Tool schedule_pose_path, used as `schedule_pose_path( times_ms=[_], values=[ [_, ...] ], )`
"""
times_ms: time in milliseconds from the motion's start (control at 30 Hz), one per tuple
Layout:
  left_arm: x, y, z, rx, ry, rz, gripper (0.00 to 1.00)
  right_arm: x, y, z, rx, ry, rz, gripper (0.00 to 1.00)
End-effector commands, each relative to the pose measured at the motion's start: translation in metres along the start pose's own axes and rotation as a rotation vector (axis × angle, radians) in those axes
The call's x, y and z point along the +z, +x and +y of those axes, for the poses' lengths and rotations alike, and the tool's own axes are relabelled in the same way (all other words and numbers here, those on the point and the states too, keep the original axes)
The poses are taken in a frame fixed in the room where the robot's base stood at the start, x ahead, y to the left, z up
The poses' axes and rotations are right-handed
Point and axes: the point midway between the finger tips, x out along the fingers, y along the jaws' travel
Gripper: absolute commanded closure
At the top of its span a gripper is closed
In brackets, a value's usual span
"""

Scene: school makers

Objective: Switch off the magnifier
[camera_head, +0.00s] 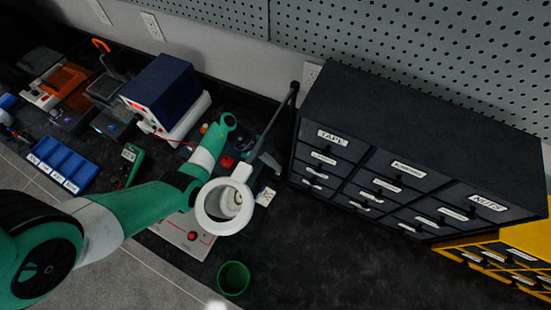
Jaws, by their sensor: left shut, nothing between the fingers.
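The magnifier (205,206) is a white ring on a dark jointed arm (279,118), in the middle of the head view. Below and left of the ring, a pale base plate (168,233) carries a round red button (192,236). The ring covers part of this plate. My left arm comes in from the left, passing left of and behind the ring. My left gripper (262,160) is shut and empty, small and partly hidden behind the magnifier, apart from the red button. My right gripper is not in view.
A dark drawer cabinet (420,110) stands at right, with a yellow one (515,248) beside it. A green cup (233,278) stands in front. A blue tray (63,164) and a dark blue power unit (162,82) are at left. The bench front right of the cup is clear.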

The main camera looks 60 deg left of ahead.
Motion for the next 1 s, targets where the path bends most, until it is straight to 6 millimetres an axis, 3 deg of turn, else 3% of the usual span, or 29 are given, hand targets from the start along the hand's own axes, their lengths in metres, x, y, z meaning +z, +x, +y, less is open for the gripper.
schedule_pose_path(
  times_ms=[33,367,533,767,1000],
  values=[
    [0.004,0.004,0.01,0.022,-0.013,-0.007,1.0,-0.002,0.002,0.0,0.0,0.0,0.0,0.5],
    [0.004,0.005,0.012,0.028,-0.012,-0.006,1.0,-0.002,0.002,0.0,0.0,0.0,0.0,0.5],
    [-0.007,-0.006,0.01,0.026,-0.011,-0.004,1.0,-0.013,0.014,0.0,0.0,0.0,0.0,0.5],
    [-0.041,-0.039,-0.002,0.011,0.002,-0.001,1.0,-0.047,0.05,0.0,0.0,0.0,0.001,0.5],
    [-0.033,-0.095,-0.004,0.003,0.003,-0.001,1.0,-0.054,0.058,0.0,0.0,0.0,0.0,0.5]
  ],
)
